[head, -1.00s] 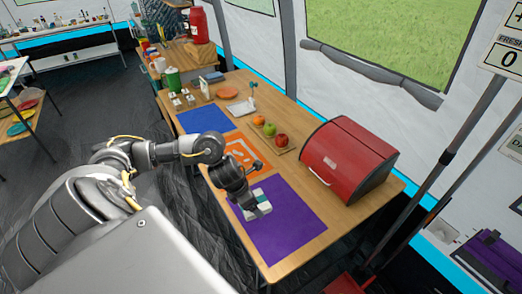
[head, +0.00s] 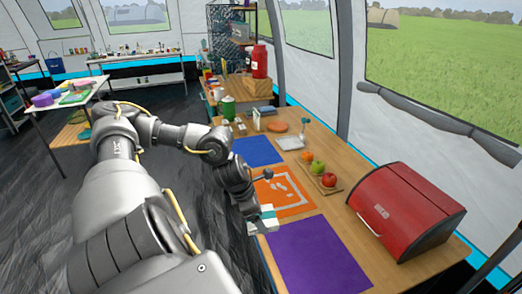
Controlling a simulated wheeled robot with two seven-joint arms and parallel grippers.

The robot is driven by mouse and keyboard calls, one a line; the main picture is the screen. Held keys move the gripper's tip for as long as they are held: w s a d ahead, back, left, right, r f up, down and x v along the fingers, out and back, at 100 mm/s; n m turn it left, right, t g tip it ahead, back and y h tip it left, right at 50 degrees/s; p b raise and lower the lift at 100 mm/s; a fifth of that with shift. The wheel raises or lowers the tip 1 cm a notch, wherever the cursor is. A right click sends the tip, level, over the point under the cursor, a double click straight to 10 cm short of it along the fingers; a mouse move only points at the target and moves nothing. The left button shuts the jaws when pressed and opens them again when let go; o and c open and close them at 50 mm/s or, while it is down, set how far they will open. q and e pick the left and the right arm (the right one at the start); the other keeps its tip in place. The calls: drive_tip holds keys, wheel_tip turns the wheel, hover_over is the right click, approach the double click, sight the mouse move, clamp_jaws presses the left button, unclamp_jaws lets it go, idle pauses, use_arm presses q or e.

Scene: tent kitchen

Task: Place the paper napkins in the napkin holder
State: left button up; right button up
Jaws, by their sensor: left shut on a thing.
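My left gripper (head: 256,206) is shut on a small white and teal block (head: 264,226), which looks like the paper napkins. It holds them by the table's left edge, in front of the orange mat (head: 283,194) and beside the purple mat (head: 318,258). The fingers partly hide the napkins. I cannot make out the napkin holder for certain; a small pale upright object (head: 257,122) stands at the far end of the table. My right gripper is not in view.
A red bread box (head: 408,210) stands at the right. The blue mat (head: 258,151) and purple mat are bare.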

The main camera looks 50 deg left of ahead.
use_arm(q)
drive_tip(key=d+f+m, duration=0.2)
drive_tip(key=d+m, duration=0.1)
drive_tip(key=d, duration=0.1)
drive_tip(key=w+d+f+m+g+h, duration=0.1)
drive_tip(key=d+f+m, duration=0.1)
drive_tip(key=d, duration=0.3)
drive_tip(key=w+d+f+m+g+h, duration=0.1)
drive_tip(key=d+f+m, duration=0.2)
drive_tip(key=d, duration=0.2)
drive_tip(key=shift+m, duration=0.3)
drive_tip(key=d+m+g, duration=0.1)
drive_tip(key=d+m, duration=0.2)
drive_tip(key=w+d+m+g, duration=0.1)
drive_tip(key=d+m, duration=0.2)
drive_tip(key=d+m+g, duration=0.1)
drive_tip(key=d+m, duration=0.2)
drive_tip(key=shift+w+d+f+m+g, duration=0.25)
drive_tip(key=shift+w+d+m+g, duration=0.05)
drive_tip(key=shift+w+g, duration=0.1)
drive_tip(key=m, duration=0.2)
drive_tip(key=g, duration=0.1)
drive_tip(key=shift+w+d+r+m, duration=0.2)
drive_tip(key=shift+w+d+m, duration=0.05)
drive_tip(key=shift+m, duration=0.15)
